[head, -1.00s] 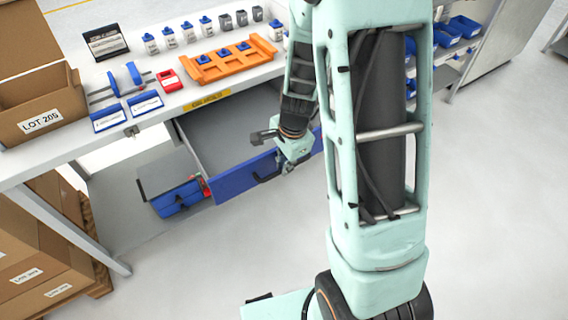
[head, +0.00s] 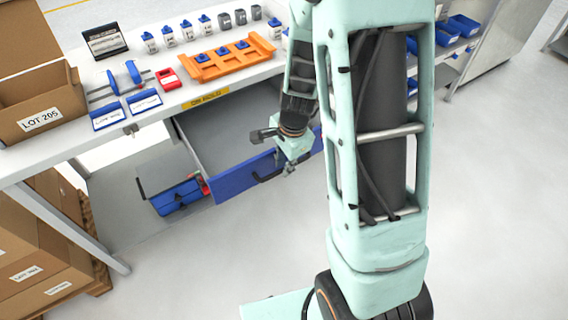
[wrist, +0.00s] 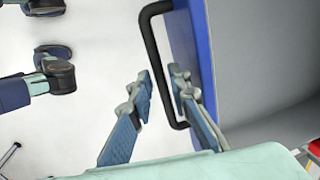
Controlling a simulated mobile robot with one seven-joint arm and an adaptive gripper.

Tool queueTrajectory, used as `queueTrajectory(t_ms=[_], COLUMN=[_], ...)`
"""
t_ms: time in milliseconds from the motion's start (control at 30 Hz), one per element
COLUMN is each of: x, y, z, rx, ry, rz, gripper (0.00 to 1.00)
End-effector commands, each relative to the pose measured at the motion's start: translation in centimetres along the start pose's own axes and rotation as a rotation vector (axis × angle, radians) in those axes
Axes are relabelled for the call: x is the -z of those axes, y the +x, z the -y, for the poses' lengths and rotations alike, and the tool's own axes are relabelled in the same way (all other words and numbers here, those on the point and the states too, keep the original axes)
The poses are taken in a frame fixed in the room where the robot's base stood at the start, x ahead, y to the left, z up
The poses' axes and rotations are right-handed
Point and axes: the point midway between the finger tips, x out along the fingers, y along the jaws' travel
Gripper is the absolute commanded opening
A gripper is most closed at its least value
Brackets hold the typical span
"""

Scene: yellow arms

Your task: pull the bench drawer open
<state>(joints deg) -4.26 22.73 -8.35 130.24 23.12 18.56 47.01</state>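The bench drawer, with its blue front (head: 235,184) and grey inside (head: 225,135), stands pulled out from under the bench top. A black bar handle (head: 263,180) is on the front; it also shows in the wrist view (wrist: 152,48). My gripper (head: 288,170) is at the right part of the handle. In the wrist view my gripper (wrist: 162,85) has its fingers apart, one on each side of the handle bar, with a visible gap on the left side. The right finger lies between the bar and the blue front (wrist: 190,45).
The bench top holds an orange rack (head: 230,62), several small bottles and a cardboard box (head: 40,100). A blue bin (head: 178,198) sits beneath the drawer's left side. Boxes (head: 35,250) are stacked at lower left. The floor (head: 190,270) before the drawer is clear.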

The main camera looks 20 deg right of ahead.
Motion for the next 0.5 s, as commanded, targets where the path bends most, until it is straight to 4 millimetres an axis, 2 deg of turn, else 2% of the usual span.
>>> queueTrajectory(t_ms=[167, 500], x=[0.0, 0.0], y=[-2.1, -8.2], z=[0.1, 0.2], rx=[0.005, 0.007], ry=[-0.003, -0.002], rz=[-0.002, -0.001], gripper=[0.17, 0.17])
